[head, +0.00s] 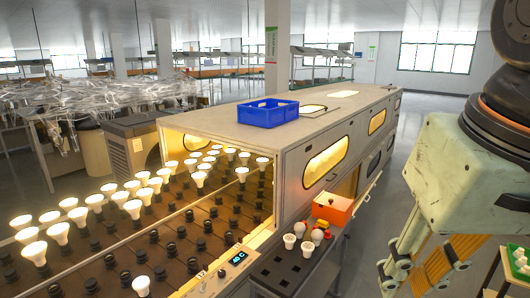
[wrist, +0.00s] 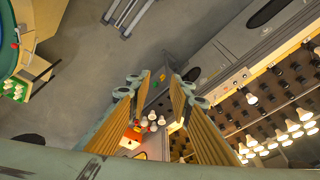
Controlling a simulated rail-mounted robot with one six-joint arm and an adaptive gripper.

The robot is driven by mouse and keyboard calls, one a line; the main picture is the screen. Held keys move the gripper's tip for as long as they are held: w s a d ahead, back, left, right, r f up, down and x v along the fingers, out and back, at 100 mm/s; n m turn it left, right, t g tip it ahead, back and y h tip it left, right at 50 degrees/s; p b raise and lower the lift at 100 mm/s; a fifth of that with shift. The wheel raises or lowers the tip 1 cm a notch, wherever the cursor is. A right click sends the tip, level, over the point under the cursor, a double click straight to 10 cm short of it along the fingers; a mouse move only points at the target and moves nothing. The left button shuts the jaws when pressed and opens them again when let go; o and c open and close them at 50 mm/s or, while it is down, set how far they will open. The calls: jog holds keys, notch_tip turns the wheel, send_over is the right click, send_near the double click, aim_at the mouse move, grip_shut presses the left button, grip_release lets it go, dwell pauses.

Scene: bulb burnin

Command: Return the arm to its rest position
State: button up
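My arm shows at the right of the head view, with its pale green housing and orange-padded fingers (head: 428,264) low in the picture and partly cut off. In the wrist view my gripper (wrist: 160,88) has its two fingers apart, with nothing held between them. Beyond and below the fingers, a small cluster of white bulbs (wrist: 150,122) stands next to an orange-red box (wrist: 133,133). In the head view these bulbs (head: 299,229) stand on a dark holed ledge, with the orange box (head: 333,208) behind them.
A long oven (head: 240,126) carries a blue crate (head: 268,113) on top. Its rack (head: 160,232) holds many lit bulbs, with empty sockets in front. A control panel shows 40 C (head: 238,258). A green tray (head: 516,262) with white items stands at the lower right. Grey floor is open behind my arm.

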jog(key=shift+n+t, duration=0.3)
jog(key=shift+t, duration=0.1)
jog(key=shift+s+d+f, duration=0.2)
jog(key=shift+s+f, duration=0.2)
jog(key=shift+s, duration=0.3)
jog(key=shift+s+d+f, duration=0.25)
jog(key=shift+s+f, duration=0.15)
jog(key=shift+s, duration=0.35)
jog(key=shift+s+d+f, duration=0.2)
jog(key=shift+s+f, duration=0.2)
jog(key=shift+s, duration=0.3)
